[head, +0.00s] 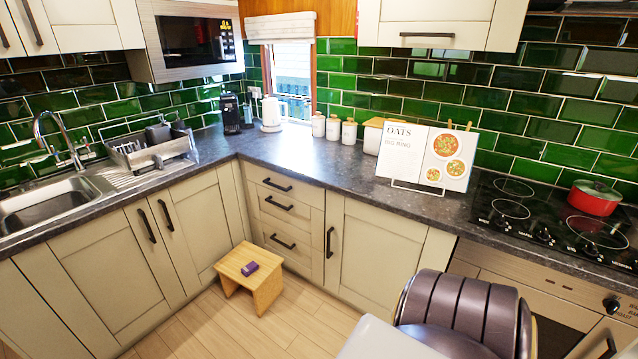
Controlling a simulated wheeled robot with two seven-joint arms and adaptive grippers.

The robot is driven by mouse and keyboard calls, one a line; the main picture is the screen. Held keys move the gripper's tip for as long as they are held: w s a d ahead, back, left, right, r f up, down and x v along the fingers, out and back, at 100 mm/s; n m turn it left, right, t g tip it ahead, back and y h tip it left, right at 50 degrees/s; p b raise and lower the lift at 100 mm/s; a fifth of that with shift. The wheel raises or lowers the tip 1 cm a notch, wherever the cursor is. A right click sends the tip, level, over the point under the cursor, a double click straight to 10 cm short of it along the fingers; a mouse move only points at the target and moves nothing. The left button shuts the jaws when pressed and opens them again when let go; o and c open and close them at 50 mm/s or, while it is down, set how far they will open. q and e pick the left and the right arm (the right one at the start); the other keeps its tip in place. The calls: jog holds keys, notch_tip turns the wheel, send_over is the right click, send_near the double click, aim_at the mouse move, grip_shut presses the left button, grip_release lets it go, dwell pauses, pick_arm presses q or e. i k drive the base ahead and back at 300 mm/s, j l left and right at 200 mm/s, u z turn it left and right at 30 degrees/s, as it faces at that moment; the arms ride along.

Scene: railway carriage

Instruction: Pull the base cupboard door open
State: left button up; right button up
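Several cream base cupboard doors show in the head view, and all look shut. One door (372,262) is right of the drawers, with a dark upright handle (330,242) near its left edge. Its lower right part is hidden behind my arm. Under the sink are a left door (108,268) and a right door (203,228), their dark handles (147,226) close together near their shared edge. I cannot tell from the picture which door is meant. Neither of my grippers is in view; only part of my arm shows at the bottom right.
A wooden stool (250,291) with a small purple item (250,268) on it stands before the corner. Drawers (284,222) are left of the single door. An oven (552,300) is at right under the hob (510,212). Bare floor (290,325) lies in front of the cupboards.

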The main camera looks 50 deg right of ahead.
aim_at(372, 253)
jog(key=i+j+z, duration=0.1)
jog(key=i+z, duration=0.15)
jog(key=i, duration=0.55)
jog(key=i+z, duration=0.4)
jog(key=i+j+z, duration=0.2)
jog(key=i+z, duration=0.2)
jog(key=i+j+z, duration=0.15)
jog(key=z, duration=0.3)
jog(key=i+j+z, duration=0.3)
jog(key=z, duration=0.15)
jog(key=i+j+z, duration=0.55)
jog(key=j, duration=0.2)
